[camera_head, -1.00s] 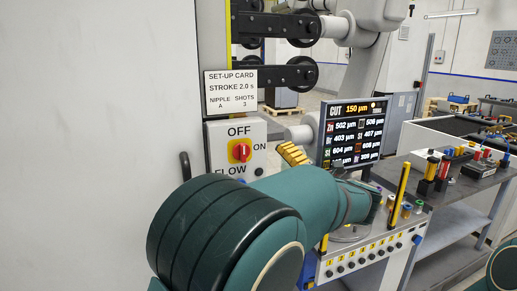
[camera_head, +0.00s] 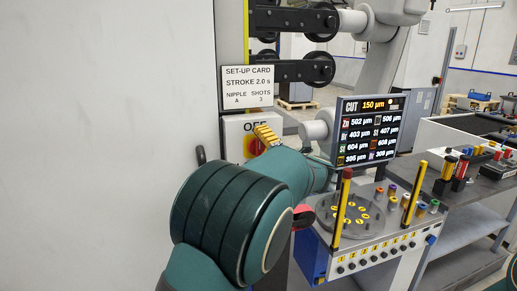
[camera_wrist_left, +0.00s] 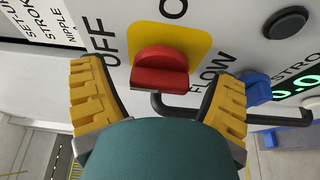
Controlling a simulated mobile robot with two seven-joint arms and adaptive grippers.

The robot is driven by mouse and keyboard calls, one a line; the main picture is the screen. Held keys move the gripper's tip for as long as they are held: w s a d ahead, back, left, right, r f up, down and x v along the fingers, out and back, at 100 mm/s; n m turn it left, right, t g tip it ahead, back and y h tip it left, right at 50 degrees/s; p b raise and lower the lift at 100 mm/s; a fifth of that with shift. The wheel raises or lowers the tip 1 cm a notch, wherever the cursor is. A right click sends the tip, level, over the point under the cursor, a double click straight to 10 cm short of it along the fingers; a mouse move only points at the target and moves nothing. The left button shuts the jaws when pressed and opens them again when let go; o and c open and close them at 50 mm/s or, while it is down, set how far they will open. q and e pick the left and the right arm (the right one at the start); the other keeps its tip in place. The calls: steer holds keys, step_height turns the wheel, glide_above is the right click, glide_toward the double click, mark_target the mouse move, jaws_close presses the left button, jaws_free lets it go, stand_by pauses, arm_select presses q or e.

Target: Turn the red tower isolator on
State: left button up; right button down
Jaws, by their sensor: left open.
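The red tower isolator is a red knob (camera_wrist_left: 160,70) on a yellow plate (camera_wrist_left: 190,40), mounted on a pale panel lettered OFF and FLOW. In the left wrist view my left gripper (camera_wrist_left: 160,105) is open, with yellow ribbed fingers on either side of the knob. The knob stands ahead of the gap, and I see no contact. My right gripper is not in view.
A set-up card (camera_head: 247,87) hangs above the panel. A screen (camera_head: 369,130) stands to the right, over a fixture with a round plate (camera_head: 349,214) and upright yellow posts (camera_head: 414,194). A blue knob (camera_wrist_left: 256,88) and a black button (camera_wrist_left: 286,22) lie near the isolator.

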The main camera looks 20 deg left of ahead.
arm_select(q)
steer(key=c, duration=1.2)
steer(key=shift+a+m, duration=0.1)
steer(key=shift+m, duration=0.3)
steer(key=m+t+p, duration=0.1)
steer(key=m, duration=0.2)
steer(key=shift+y, duration=0.4)
steer(key=m+t, duration=0.1)
steer(key=m, duration=0.3)
steer(key=shift+t, duration=0.4)
steer(key=m+t, duration=0.1)
steer(key=m, duration=0.2)
steer(key=m+t, duration=0.2)
steer(key=m, duration=0.2)
steer(key=shift+h, duration=0.3)
steer(key=m+t+h, duration=0.1)
steer(key=m, duration=0.2)
steer(key=m+t+h, duration=0.1)
steer(key=m+t, duration=0.1)
steer(key=m, duration=0.2)
steer(key=shift+h, duration=0.3)
steer(key=shift+f+m, duration=0.1)
steer(key=shift+m, duration=0.5)
